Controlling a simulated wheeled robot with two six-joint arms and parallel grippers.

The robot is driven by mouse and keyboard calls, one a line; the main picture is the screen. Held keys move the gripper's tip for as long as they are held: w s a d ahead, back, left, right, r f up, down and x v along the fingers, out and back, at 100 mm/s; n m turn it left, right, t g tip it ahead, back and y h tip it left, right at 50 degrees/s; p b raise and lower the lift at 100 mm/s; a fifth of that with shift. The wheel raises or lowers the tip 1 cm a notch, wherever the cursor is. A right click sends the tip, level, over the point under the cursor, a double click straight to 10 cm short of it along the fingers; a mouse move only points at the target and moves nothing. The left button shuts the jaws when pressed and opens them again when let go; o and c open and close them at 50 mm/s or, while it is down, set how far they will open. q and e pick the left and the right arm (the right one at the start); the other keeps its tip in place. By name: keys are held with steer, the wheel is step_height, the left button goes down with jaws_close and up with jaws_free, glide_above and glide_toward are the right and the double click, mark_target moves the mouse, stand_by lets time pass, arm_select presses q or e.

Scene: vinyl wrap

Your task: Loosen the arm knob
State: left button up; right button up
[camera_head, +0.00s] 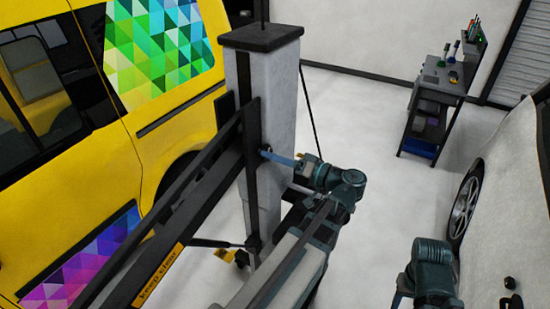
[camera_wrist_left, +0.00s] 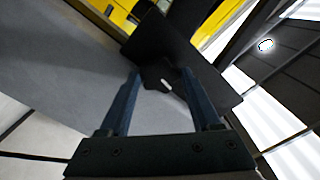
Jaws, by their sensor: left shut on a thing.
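The arm knob (camera_wrist_left: 156,78) is a small black lobed knob with a pale pin or slot, set on a dark plate in the left wrist view. In the head view the knob (camera_head: 266,149) shows as a dark spot on the grey lift post, partly hidden by my fingers. My left gripper (camera_head: 271,155) reaches the post with its blue fingers at the knob. In the left wrist view the two fingers (camera_wrist_left: 161,74) stand on either side of the knob, shut on it. My right gripper (camera_head: 398,299) shows only as a bluish sliver at the bottom edge.
A grey post (camera_head: 275,100) carries a long black lift arm (camera_head: 170,250) with a "keep clear" label. A yellow van (camera_head: 90,170) with coloured triangle wrap stands left. A tool cart (camera_head: 432,105) and a white car (camera_head: 510,180) are right. The middle floor is clear.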

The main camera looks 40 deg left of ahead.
arm_select(q)
steer(key=shift+f+n, duration=0.1)
steer(key=shift+n, duration=3.5)
steer(key=o, duration=1.4)
steer(key=shift+w, duration=0.1)
steer(key=shift+c, duration=0.2)
steer(key=w+d, duration=0.1)
steer(key=d, duration=1.2)
steer(key=shift+w+d, duration=0.25)
steer(key=shift+d, duration=0.15)
